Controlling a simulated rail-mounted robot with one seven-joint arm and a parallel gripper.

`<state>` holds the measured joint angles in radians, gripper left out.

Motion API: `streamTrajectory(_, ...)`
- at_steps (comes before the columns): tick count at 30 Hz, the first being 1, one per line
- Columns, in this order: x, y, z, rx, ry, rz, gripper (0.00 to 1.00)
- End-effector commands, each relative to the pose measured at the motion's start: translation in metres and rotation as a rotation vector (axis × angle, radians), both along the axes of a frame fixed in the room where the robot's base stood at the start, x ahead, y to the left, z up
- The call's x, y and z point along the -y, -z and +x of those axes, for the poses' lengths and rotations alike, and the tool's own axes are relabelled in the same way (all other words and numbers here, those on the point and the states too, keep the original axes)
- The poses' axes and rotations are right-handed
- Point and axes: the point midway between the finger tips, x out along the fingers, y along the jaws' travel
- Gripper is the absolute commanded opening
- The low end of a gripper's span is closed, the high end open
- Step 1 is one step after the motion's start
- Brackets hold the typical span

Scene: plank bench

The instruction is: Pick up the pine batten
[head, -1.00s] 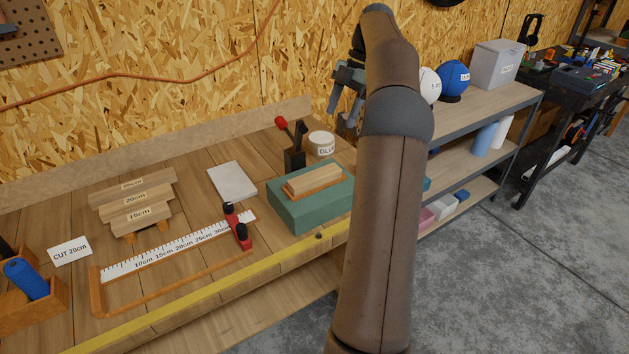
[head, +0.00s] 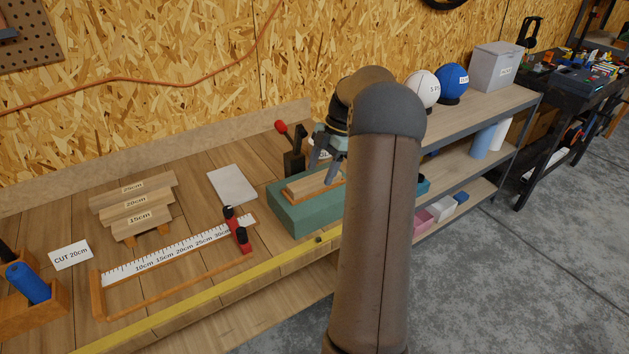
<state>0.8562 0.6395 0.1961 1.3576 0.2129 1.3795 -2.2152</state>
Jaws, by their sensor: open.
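The pale pine batten (head: 309,184) lies flat on a thin orange-brown wooden base on top of a green block (head: 300,215), right of the bench's middle. My gripper (head: 325,165) is above the right part of the batten, pointing down, with its two grey fingers apart. The fingers overlap the batten's right end in this view. I cannot tell whether they touch it or stand around it. My own arm hides the right end of the block.
A black clamp with a red knob (head: 282,127) stands close behind the block. A measuring jig (head: 170,256) with a red stop lies left.

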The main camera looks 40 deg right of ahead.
Motion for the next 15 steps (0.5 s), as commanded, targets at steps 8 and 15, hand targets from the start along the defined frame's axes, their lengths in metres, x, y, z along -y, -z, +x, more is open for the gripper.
streamTrajectory(8,-0.008,0.016,0.001,0.001,-0.001,0.000,0.62)
streamTrajectory(15,-0.008,0.016,0.001,0.001,-0.001,0.000,0.31)
